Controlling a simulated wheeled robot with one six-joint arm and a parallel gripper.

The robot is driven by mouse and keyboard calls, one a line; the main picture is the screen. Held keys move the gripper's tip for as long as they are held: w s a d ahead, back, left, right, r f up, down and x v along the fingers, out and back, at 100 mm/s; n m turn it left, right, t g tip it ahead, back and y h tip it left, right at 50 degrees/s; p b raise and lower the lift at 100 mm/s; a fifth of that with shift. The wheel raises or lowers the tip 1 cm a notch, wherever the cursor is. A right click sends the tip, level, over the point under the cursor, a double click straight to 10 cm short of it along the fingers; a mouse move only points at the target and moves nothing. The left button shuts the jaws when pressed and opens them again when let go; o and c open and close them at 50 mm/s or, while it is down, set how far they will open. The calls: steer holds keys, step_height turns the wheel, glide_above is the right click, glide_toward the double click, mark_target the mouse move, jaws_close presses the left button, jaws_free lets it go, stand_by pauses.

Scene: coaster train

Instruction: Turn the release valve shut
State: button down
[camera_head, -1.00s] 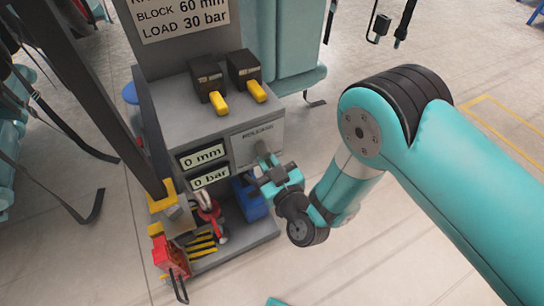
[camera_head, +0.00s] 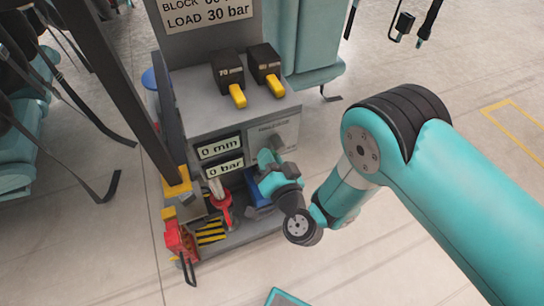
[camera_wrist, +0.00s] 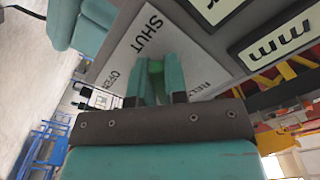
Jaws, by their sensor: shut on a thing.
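The release valve's pale plate (camera_wrist: 128,50) shows the words SHUT and OPEN in the wrist view; the rest of its lettering is partly covered. A small green part, seemingly the valve handle (camera_wrist: 155,67), sits between the teal fingers of my gripper (camera_wrist: 156,80). My gripper is shut on it, close in front of the plate. In the head view the plate (camera_head: 284,132) is on the grey stand's right front, and my gripper (camera_head: 268,160) reaches it from below right. The handle is hidden there by my gripper, and its exact angle cannot be told.
Two black boxes with yellow levers (camera_head: 237,95) sit above. A red-handled tool (camera_head: 223,205) and a blue box (camera_head: 256,190) are on the shelf below. Open floor lies right.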

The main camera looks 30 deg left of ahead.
steer(key=shift+s+a+r+m, duration=0.1)
steer(key=shift+m, duration=0.3)
stand_by(0.3)
steer(key=c, duration=1.1)
jaws_free()
steer(key=shift+c, duration=0.2)
steer(key=shift+s, duration=0.1)
steer(key=p+v, duration=1.7)
steer(key=p, duration=0.7)
